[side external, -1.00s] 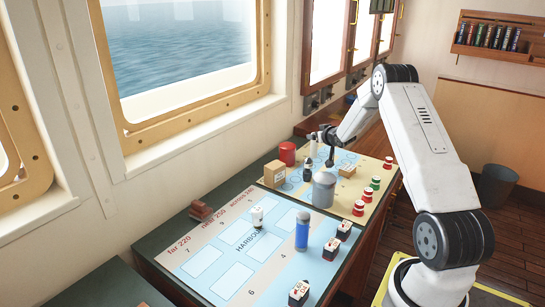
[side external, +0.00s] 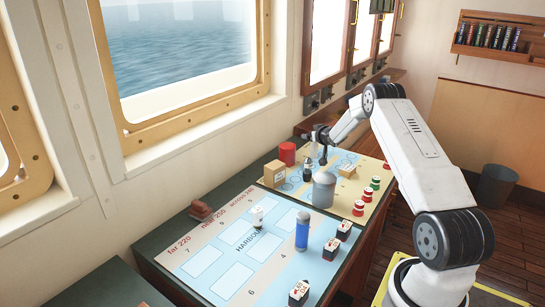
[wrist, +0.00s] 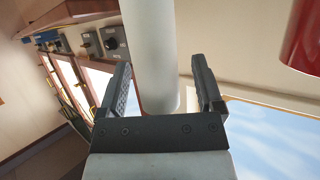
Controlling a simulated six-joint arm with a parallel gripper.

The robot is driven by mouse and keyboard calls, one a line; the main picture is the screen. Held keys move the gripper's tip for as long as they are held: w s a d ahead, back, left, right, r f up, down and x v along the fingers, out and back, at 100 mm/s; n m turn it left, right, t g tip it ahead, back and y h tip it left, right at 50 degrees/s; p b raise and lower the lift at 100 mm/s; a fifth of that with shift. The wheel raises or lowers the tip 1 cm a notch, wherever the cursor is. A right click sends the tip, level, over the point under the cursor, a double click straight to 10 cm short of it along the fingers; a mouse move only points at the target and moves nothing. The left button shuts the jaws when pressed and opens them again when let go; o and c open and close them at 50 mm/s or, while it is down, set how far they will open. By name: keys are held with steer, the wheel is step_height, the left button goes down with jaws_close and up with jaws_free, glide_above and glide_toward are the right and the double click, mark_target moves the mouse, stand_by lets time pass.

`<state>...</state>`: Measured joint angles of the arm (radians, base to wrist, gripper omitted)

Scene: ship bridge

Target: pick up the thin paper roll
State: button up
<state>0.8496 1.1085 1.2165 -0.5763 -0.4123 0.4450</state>
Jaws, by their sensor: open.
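The thin paper roll is a slim white cylinder (wrist: 150,45) that fills the gap between my fingers in the wrist view. In the side view a pale upright roll (side external: 313,149) shows small at the far end of the table, close to my gripper (side external: 310,136). My gripper (wrist: 161,62) is open, one dark finger on each side of the roll. A gap shows between the roll and the right finger; the left finger is nearer to it. The roll's far end runs out of the wrist picture.
A red canister (side external: 287,153) stands left of the roll; a red shape (wrist: 304,38) shows in the wrist view. A cardboard box (side external: 275,172), a grey canister (side external: 323,190) and a dark bottle (side external: 307,174) stand nearby. Red and green spools line the right edge.

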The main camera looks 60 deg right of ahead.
steer(key=shift+c, duration=0.2)
stand_by(0.3)
jaws_close()
steer(key=shift+r, duration=0.1)
steer(key=s+a+r, duration=0.9)
steer(key=s+r, duration=0.1)
steer(key=r, duration=0.2)
steer(key=shift+s+r, duration=0.35)
steer(key=shift+r, duration=0.05)
stand_by(0.5)
stand_by(0.5)
